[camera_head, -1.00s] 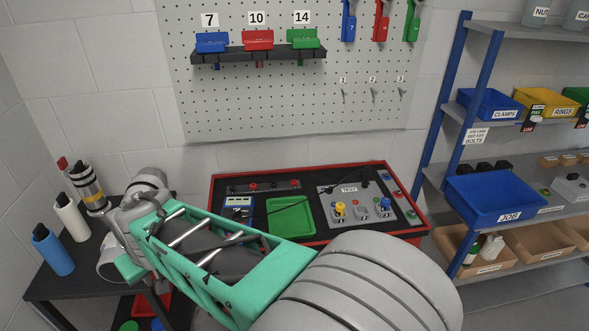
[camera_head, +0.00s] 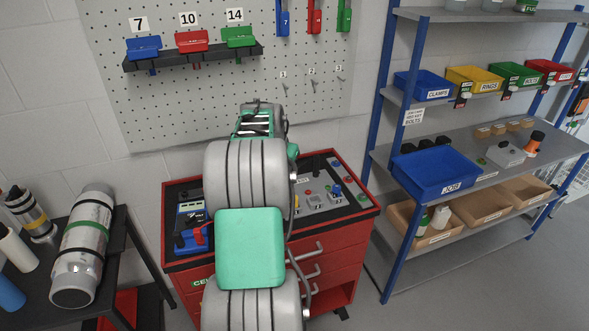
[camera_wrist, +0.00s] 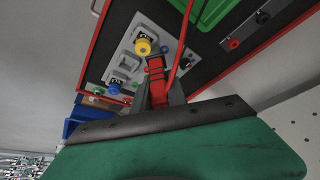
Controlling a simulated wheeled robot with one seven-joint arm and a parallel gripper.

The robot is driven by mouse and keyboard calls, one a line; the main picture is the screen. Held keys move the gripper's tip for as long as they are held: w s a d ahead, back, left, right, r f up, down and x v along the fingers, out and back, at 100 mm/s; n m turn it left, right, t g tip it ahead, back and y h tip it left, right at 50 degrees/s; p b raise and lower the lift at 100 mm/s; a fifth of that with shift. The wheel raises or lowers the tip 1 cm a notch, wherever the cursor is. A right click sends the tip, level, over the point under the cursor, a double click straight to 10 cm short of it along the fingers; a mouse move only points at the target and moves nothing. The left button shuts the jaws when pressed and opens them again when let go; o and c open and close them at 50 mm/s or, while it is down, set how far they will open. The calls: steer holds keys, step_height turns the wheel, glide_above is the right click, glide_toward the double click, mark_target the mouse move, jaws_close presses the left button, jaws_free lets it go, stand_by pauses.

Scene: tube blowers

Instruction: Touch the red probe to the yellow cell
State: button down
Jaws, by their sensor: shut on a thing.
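My gripper (camera_wrist: 157,97) is shut on the red probe (camera_wrist: 156,68), which has a red cable running up from beside it in the wrist view. The yellow cell (camera_wrist: 144,46) stands on the grey test panel (camera_wrist: 128,63), up and left of the probe. In that view the probe's tip appears close to the yellow cell, but I cannot tell the gap in depth. The blue cell (camera_wrist: 114,88) is on the same panel, to the lower left, and also shows in the head view (camera_head: 337,190).
The panel is on a red tool cabinet (camera_head: 334,245) with a black top. A green tray (camera_wrist: 209,12) lies beside it. A pegboard wall (camera_head: 110,95) is behind, shelves (camera_head: 478,146) stand right, and a black side table with bottles and a cylinder (camera_head: 84,245) stands left.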

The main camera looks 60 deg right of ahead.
steer(key=shift+m, duration=0.4)
steer(key=shift+s+d+f+b, duration=0.35)
steer(key=shift+s+f+b, duration=0.1)
steer(key=shift+f, duration=0.35)
steer(key=shift+s+d+f+b, duration=0.35)
steer(key=shift+s+f+b, duration=0.1)
steer(key=shift+f, duration=0.3)
steer(key=shift+s+d+f+b, duration=0.35)
steer(key=shift+s+f, duration=0.1)
steer(key=shift+f, duration=0.35)
steer(key=shift+a, duration=0.1)
steer(key=shift+f+b, duration=0.5)
steer(key=shift+b, duration=0.15)
stand_by(1.4)
steer(key=shift+r, duration=0.1)
steer(key=shift+r+p, duration=1.55)
steer(key=shift+r, duration=0.95)
